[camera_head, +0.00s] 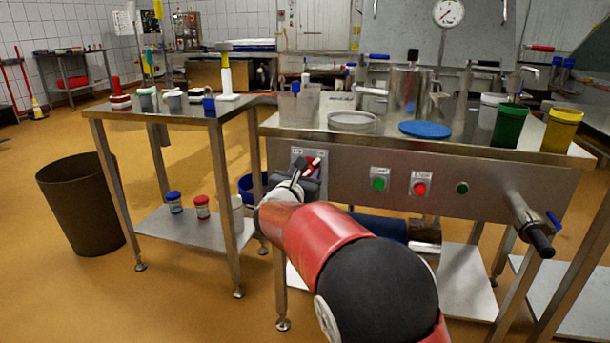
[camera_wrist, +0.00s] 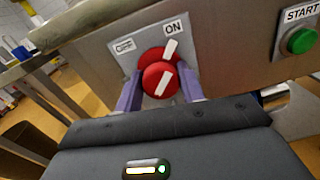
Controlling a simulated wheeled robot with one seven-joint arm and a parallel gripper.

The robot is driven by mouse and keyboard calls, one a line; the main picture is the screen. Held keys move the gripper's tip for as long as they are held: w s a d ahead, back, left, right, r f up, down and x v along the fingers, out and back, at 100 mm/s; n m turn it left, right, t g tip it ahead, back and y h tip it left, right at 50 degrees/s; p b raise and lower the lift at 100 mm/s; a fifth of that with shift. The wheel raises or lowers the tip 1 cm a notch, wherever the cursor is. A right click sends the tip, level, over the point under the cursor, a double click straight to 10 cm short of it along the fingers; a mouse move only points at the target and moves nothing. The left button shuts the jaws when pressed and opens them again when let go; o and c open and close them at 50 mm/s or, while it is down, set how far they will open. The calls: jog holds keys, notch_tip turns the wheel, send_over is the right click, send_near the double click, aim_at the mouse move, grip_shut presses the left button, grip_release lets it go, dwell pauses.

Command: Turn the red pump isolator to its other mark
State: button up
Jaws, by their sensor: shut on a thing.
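The red pump isolator (camera_wrist: 153,69) is a round red knob with a white bar, on a pale plate (camera_wrist: 185,55) on the steel front panel. The white bar points up and right, toward the ON label (camera_wrist: 173,28). A second label (camera_wrist: 124,46) at the upper left is too small to read. My gripper (camera_wrist: 158,88) is shut on the knob, one purple finger on either side of it. In the head view my gripper (camera_head: 297,182) is at the left end of the panel and hides part of the isolator (camera_head: 312,164).
A green START button (camera_wrist: 301,41) is right of the isolator. Green (camera_head: 379,183) and red (camera_head: 420,188) buttons sit further along the panel. A pipe with a black-ended handle (camera_head: 539,242) juts out at the right. A side table (camera_head: 180,115) stands at the left.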

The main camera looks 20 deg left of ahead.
jog(key=n+b, duration=0.2)
jog(key=n, duration=0.1)
jog(key=shift+w+d+n, duration=0.15)
jog(key=shift+d+n, duration=0.05)
jog(key=shift+n, duration=0.1)
jog(key=n, duration=0.1)
jog(key=n+b, duration=0.1)
jog(key=n, duration=0.2)
jog(key=shift+r+n, duration=0.25)
jog(key=shift+n, duration=0.15)
jog(key=n, duration=0.4)
jog(key=shift+n+t, duration=0.3)
jog(key=shift+a+n+y+p, duration=0.1)
jog(key=shift+n+y+p, duration=0.3)
jog(key=shift+n, duration=2)
jog(key=shift+c, duration=0.2)
jog(key=o, duration=1)
jog(key=shift+f, duration=0.2)
jog(key=shift+f, duration=0.2)
